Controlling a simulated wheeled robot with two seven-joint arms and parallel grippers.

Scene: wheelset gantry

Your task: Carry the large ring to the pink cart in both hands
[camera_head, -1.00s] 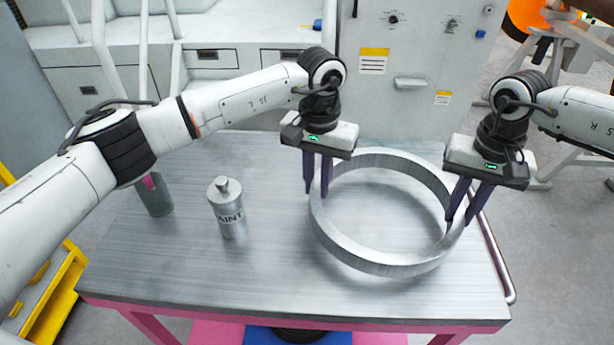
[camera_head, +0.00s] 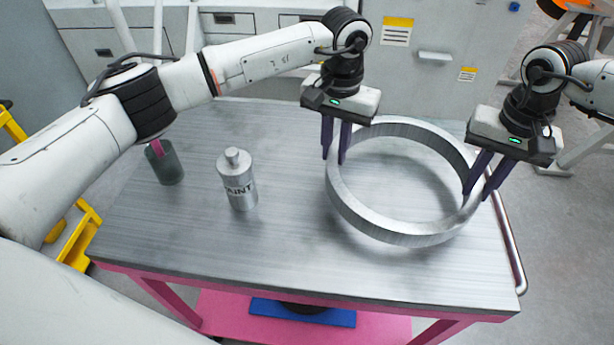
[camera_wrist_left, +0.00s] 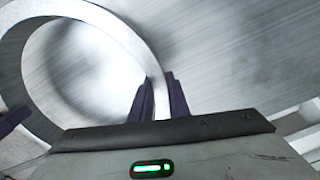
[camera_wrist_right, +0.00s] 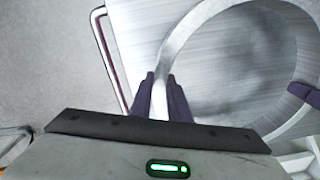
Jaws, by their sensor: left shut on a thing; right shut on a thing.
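The large ring (camera_head: 385,231) is a wide grey metal band, held roughly level over the right part of the pink cart's grey metal top (camera_head: 290,235). A soft shadow lies under it; I cannot tell whether it touches the top. My left gripper (camera_head: 336,157) is shut on the ring's far left side. My right gripper (camera_head: 476,192) is shut on its right side. In the left wrist view the ring (camera_wrist_left: 128,36) runs between the fingers (camera_wrist_left: 158,95). In the right wrist view the ring (camera_wrist_right: 180,40) also runs between the fingers (camera_wrist_right: 160,95).
The cart's handle rail (camera_head: 510,240) runs along the right edge. Grey cabinets (camera_head: 430,70) stand behind. The top's front middle is clear.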

